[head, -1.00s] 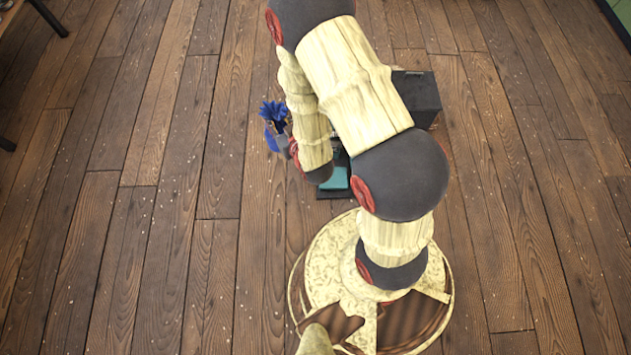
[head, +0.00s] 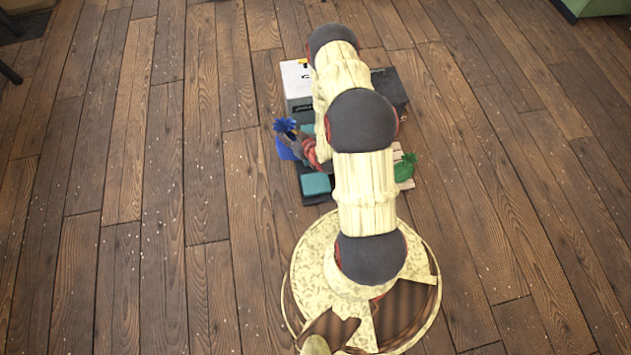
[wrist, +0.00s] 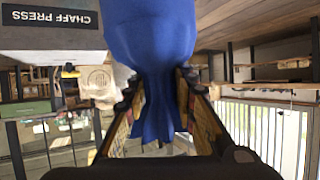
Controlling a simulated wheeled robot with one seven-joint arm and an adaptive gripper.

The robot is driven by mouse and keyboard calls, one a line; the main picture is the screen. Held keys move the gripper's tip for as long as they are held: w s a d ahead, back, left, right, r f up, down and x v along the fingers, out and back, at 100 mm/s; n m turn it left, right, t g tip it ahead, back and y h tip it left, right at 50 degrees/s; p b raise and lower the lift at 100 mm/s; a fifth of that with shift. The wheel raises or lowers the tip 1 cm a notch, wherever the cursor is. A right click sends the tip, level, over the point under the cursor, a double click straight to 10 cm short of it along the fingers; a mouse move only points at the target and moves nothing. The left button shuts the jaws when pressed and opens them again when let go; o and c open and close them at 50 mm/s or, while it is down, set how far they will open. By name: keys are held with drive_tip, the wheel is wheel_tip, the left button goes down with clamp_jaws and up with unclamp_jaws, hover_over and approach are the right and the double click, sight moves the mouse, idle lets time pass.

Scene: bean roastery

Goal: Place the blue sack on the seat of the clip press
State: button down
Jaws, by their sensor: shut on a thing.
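The blue sack (head: 286,150) has a gathered, frilled top and shows left of my arm in the head view. In the wrist view the blue sack (wrist: 152,40) hangs large between my fingers, its neck pinched by them. My gripper (wrist: 155,105) is shut on that neck. In the head view my gripper (head: 298,146) is small and partly hidden by my arm. The sack is beside a dark base with a teal pad (head: 315,185). I cannot read which machine is the clip press; my arm covers much of the group.
A white machine (head: 297,82) stands behind the sack; the wrist view shows an upside-down "CHAFF PRESS" label (wrist: 50,17). A dark grey box (head: 390,88) stands right of it. A green sack (head: 404,170) lies right of my arm. The wooden floor (head: 150,200) at left is open.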

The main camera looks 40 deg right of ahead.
drive_tip(key=s+d+f+m+p, duration=0.1)
drive_tip(key=s+d+f, duration=0.5)
drive_tip(key=s+f, duration=0.45)
drive_tip(key=s+d+f, duration=0.7)
drive_tip(key=s+f, duration=0.2)
drive_tip(key=f, duration=0.3)
drive_tip(key=w+a+f+b, duration=0.2)
drive_tip(key=w+f+b, duration=0.5)
drive_tip(key=w+f, duration=0.5)
drive_tip(key=shift+w+a+f+h, duration=0.2)
drive_tip(key=shift+w+a+h, duration=0.2)
drive_tip(key=shift+w, duration=0.45)
drive_tip(key=c, duration=1.5)
unclamp_jaws()
drive_tip(key=shift+a+f, duration=0.1)
drive_tip(key=shift+f, duration=0.05)
drive_tip(key=shift+o, duration=0.2)
